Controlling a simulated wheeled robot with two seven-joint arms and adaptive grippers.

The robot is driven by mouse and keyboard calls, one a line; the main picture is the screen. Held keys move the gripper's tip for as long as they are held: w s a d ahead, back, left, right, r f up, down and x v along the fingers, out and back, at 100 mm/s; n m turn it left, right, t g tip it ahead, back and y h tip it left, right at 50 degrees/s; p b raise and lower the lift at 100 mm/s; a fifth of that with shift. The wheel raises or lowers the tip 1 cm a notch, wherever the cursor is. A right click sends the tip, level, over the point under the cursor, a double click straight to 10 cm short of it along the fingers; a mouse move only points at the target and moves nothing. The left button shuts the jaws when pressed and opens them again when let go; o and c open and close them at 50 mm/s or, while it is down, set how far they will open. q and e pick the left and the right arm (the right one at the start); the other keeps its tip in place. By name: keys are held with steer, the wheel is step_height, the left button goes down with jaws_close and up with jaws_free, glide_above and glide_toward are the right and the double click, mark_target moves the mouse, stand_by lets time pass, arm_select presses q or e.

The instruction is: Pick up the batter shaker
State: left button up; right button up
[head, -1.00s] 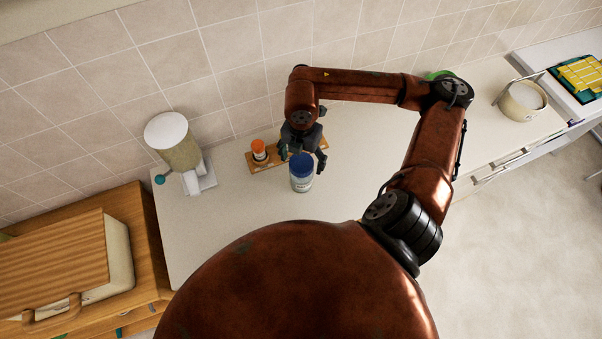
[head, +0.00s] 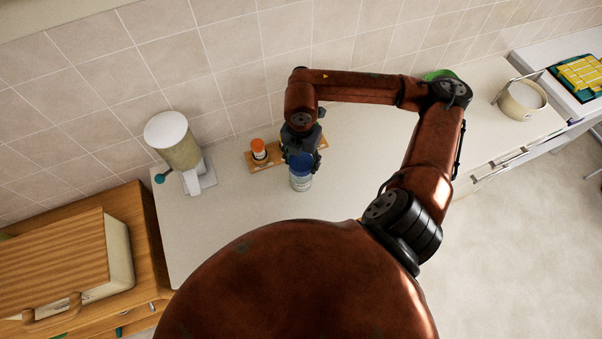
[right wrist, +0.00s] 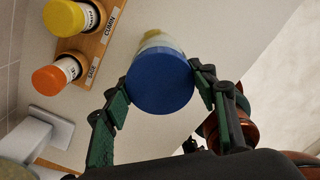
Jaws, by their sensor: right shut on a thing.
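The batter shaker, a clear jar with a blue lid (head: 301,182), stands upright on the pale countertop (head: 220,235). In the right wrist view its blue lid (right wrist: 160,82) faces the camera, with the pale jar body partly hidden behind it. My right gripper (head: 301,160) is shut on the shaker near its lid. In the right wrist view the green-padded fingers of my right gripper (right wrist: 160,82) touch it on both sides. My left gripper is not in view.
A wooden spice rack (head: 262,167) with an orange-capped jar (head: 259,150) stands just behind the shaker; the right wrist view also shows a yellow-capped jar (right wrist: 66,17). A dispenser (head: 178,145) stands left. A cream pot (head: 522,100) is far right. The counter's front left is clear.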

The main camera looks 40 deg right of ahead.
jaws_close()
stand_by(0.3)
